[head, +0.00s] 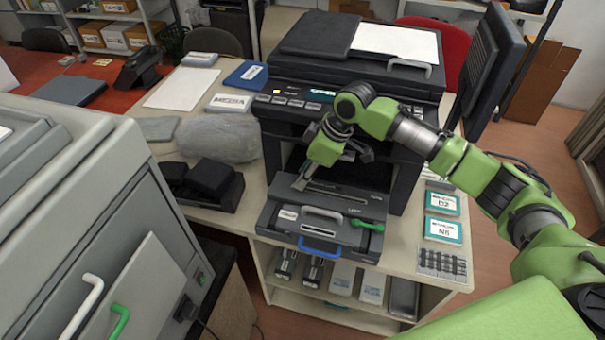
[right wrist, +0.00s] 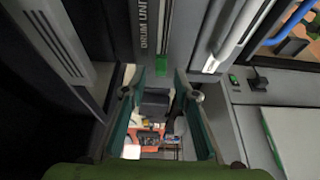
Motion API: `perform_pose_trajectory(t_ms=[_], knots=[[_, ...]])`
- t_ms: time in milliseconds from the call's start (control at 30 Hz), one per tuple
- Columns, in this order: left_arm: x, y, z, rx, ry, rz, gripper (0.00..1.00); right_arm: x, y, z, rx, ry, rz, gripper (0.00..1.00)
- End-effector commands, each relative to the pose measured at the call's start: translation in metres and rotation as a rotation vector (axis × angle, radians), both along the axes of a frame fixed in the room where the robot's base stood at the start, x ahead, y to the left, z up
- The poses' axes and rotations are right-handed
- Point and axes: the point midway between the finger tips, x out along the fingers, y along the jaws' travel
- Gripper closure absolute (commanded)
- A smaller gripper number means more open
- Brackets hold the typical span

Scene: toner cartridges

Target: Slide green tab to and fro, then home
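The drum unit (head: 335,197) is a dark grey block in the pulled-out front tray of the black printer (head: 345,75). It also shows in the right wrist view with its lettering (right wrist: 147,28). A small green tab (right wrist: 161,62) is on the drum unit's edge there; in the head view my gripper hides it. My right gripper (head: 301,182) points down at the left part of the drum unit. In the right wrist view its fingers (right wrist: 160,78) are apart, with the tab lined up between their tips; I cannot tell whether they touch it. My left gripper is out of view.
The tray front has a grey handle (head: 322,213), a green lever (head: 368,226) and a blue handle (head: 318,245). Labelled boxes (head: 443,203) stand right of the printer. A black cartridge holder (head: 205,184) and a grey bag (head: 218,138) lie left. A grey cabinet (head: 105,200) fills the left foreground.

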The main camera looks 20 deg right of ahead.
Motion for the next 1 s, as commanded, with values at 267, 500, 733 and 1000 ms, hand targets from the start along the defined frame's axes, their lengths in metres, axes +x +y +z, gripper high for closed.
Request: perform_pose_trajectory(t_ms=[267,500,733,1000], knots=[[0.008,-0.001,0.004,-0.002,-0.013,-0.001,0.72,0.003,0.005,-0.015,-0.002,-0.001,0.001,0.72],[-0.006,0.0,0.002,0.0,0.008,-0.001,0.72,0.003,0.005,-0.015,-0.001,-0.001,0.001,0.83],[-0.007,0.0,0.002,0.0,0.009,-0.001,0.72,0.003,0.005,-0.014,-0.001,-0.001,0.001,1.0],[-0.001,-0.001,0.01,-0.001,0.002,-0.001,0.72,0.001,-0.021,-0.013,-0.001,0.002,-0.005,1.0]])
